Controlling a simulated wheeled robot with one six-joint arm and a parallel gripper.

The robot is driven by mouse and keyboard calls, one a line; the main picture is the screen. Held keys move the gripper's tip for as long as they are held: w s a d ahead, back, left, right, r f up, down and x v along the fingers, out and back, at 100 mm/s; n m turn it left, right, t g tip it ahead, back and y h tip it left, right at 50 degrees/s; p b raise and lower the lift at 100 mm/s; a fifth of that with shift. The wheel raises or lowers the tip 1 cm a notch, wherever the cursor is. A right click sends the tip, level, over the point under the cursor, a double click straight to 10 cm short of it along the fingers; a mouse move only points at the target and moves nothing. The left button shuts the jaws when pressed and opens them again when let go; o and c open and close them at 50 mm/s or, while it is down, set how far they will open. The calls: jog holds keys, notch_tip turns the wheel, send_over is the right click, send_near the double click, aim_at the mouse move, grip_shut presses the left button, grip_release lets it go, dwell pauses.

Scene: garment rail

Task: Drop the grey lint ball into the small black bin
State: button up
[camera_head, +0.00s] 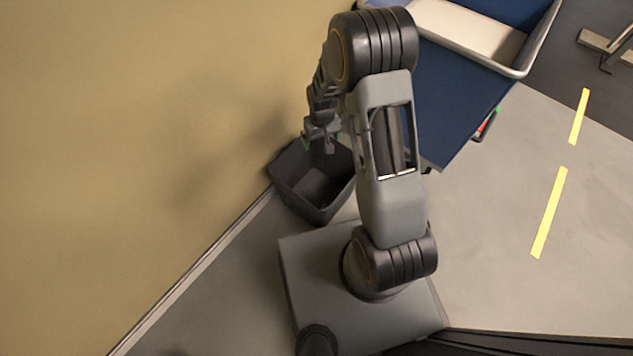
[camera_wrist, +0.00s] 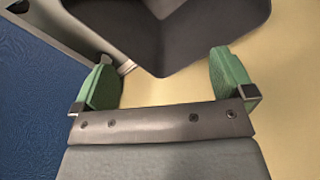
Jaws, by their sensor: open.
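The small black bin (camera_head: 302,190) stands on the floor against the tan wall, with its open top facing up. Its dark interior also shows at the top of the wrist view (camera_wrist: 210,28). My gripper (camera_head: 319,146) is above the bin's far edge in the head view. In the wrist view my gripper (camera_wrist: 167,75) has its two green-padded fingers wide apart, with nothing between them. The grey lint ball is not seen in either view. The visible part of the bin's inside looks empty, but part of it is hidden behind my arm and out of frame.
A blue surface (camera_head: 440,115) with a pale, metal-rimmed tray (camera_head: 470,28) lies behind my arm. A small red and green item (camera_head: 486,124) shows by its right edge. The tan wall (camera_head: 120,130) closes the left side. Grey floor with yellow stripes (camera_head: 549,212) is clear at right.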

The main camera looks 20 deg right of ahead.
jog(key=shift+r+p, duration=0.75)
jog(key=shift+r, duration=2.05)
jog(key=s+r+t+p, duration=0.1)
jog(key=s+r+p, duration=0.4)
jog(key=r+p, duration=0.5)
jog(key=s+r+t+p, duration=0.1)
jog(key=s+r+p, duration=0.5)
jog(key=r, duration=1.9)
jog(key=s+r+m+t+p, duration=0.1)
jog(key=s+r+p, duration=0.5)
jog(key=r+p, duration=0.9)
notch_tip(320, 180, up, 2)
jog(key=shift+r+t, duration=0.25)
jog(key=shift+t, duration=0.05)
jog(key=shift+s+r, duration=0.1)
jog(key=shift+s, duration=0.1)
jog(key=shift+c, duration=0.3)
